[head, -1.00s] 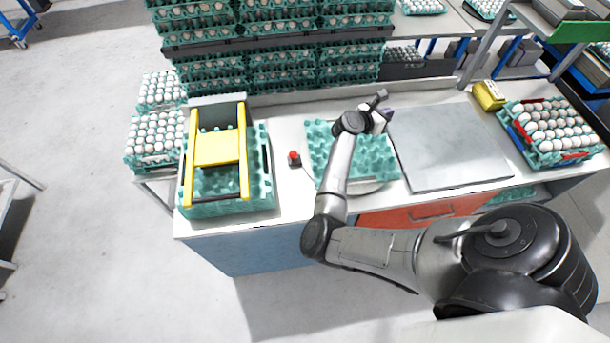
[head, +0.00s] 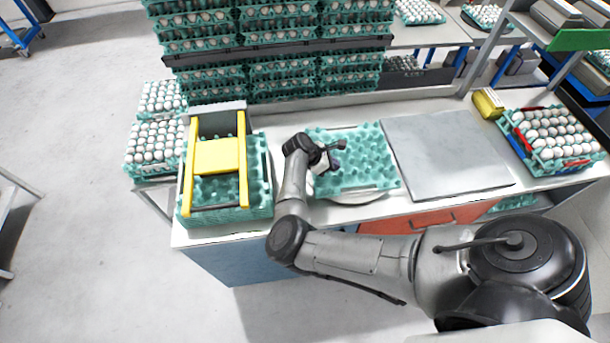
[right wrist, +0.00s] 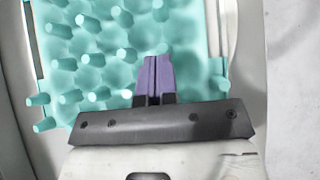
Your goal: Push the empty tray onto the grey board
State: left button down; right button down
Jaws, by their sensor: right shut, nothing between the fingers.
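The empty teal egg tray (head: 365,160) lies on the white table, just left of the grey board (head: 445,150). Its right edge is close to the board's left edge; I cannot tell whether they touch. My right gripper (head: 335,164) is over the left part of the tray, its fingers shut and empty. In the right wrist view the purple fingertips (right wrist: 156,75) are together, in front of the knobbed tray (right wrist: 100,50). I cannot tell whether they touch it. My left gripper is not in view.
A stack of teal trays in a yellow-barred holder (head: 219,157) stands at the left of the table. A tray full of eggs (head: 548,138) and a yellow box (head: 488,103) are at the right. Tall egg stacks (head: 265,50) stand behind. The board is bare.

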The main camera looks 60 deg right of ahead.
jog(key=w+a+f, duration=0.1)
jog(key=w+a, duration=0.1)
jog(key=w+a+f, duration=0.1)
jog(key=w+a, duration=0.1)
jog(key=w, duration=0.1)
jog(key=w+a+f, duration=0.2)
jog(key=a, duration=0.1)
jog(key=shift+w, duration=0.15)
jog(key=shift+a+f, duration=0.1)
jog(key=shift+f, duration=0.4)
jog(key=shift+d+r+p, duration=0.1)
jog(key=shift+d+p, duration=0.1)
jog(key=shift+p, duration=0.4)
jog(key=shift+s+d, duration=0.15)
jog(key=shift+s, duration=0.15)
